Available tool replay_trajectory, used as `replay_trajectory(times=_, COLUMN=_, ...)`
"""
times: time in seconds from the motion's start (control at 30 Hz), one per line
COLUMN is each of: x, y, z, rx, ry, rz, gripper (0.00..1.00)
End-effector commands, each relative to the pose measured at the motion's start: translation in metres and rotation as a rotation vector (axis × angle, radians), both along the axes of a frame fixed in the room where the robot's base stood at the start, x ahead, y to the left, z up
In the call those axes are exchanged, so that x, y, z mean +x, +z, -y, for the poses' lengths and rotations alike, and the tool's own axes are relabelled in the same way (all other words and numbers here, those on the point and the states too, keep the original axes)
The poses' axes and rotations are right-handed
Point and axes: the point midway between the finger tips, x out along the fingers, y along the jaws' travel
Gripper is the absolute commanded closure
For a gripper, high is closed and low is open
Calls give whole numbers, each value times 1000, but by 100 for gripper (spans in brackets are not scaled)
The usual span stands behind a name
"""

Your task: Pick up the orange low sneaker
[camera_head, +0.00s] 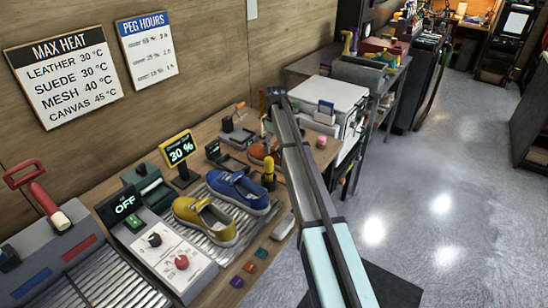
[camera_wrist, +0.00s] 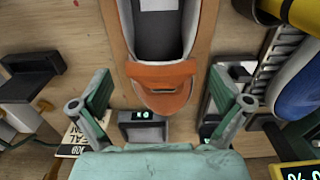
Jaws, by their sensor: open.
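The orange low sneaker (camera_wrist: 165,82) lies in the upper middle of the wrist view, on a wood-coloured surface, with its grey inside and one orange end showing. In the head view the orange sneaker (camera_head: 258,154) shows only in part, behind my arm and a yellow-topped bottle. My gripper (camera_wrist: 160,92) is open, with one green-padded finger on each side of the sneaker's orange end. Nothing is held. I cannot tell how high the fingers are above the surface. In the head view my arm hides the gripper.
A blue shoe (camera_head: 238,190) and a yellow shoe (camera_head: 206,219) stand on a ribbed metal tray left of the orange sneaker. A yellow-topped bottle (camera_head: 269,172) stands close by. A 30 % display (camera_head: 180,149) and a control box (camera_head: 165,250) stand on the bench.

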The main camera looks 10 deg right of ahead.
Motion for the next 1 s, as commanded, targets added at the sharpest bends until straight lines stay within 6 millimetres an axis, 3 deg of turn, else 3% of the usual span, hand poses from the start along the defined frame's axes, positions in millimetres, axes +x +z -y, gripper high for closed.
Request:
replay_trajectory(times=0.27, x=1, y=-16, z=-1, rx=0, ry=0, rz=-3, gripper=0)
replay_trajectory(times=0.5, x=2, y=-46, z=-1, rx=0, ry=0, rz=-3, gripper=0)
replay_trajectory(times=0.77, x=2, y=-53, z=-1, rx=0, ry=0, rz=0, gripper=0)
replay_trajectory(times=0.8, x=2, y=-53, z=-1, rx=0, ry=0, rz=0, gripper=4)
replay_trajectory(times=1.0, x=2, y=-53, z=-1, rx=0, ry=0, rz=0, gripper=69)
